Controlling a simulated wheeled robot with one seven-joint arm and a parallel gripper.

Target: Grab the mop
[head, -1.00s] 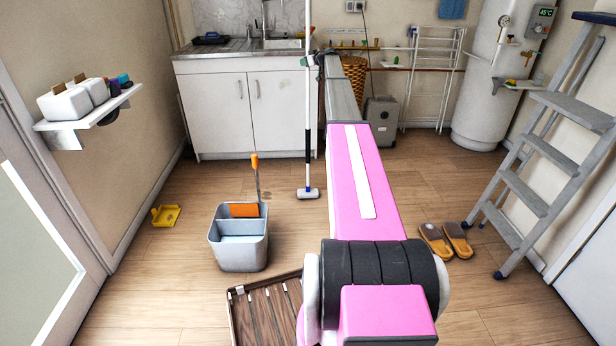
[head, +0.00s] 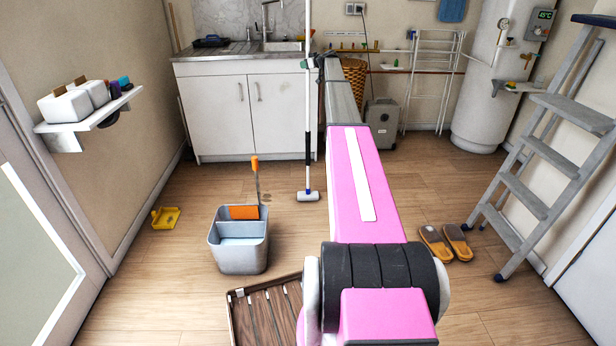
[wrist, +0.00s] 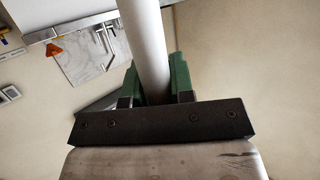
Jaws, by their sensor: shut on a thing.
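The mop (head: 309,120) stands upright in the head view, a long white pole with a black grip section and a flat white head (head: 308,196) close to the wood floor. Whether the head touches the floor I cannot tell. My gripper (head: 312,61) is at the upper part of the pole, at the far end of my outstretched arm. In the wrist view, the white pole (wrist: 147,45) passes between the green fingers of my gripper (wrist: 156,83), which are shut on it. The top of the pole is out of the head view.
A grey bucket (head: 239,258) with an orange-handled brush stands left of the mop. A slatted wooden rack (head: 238,325) lies in front. Slippers (head: 446,241) and a stepladder (head: 541,148) are at right. A sink cabinet (head: 245,115) stands behind. Floor around the mop head is clear.

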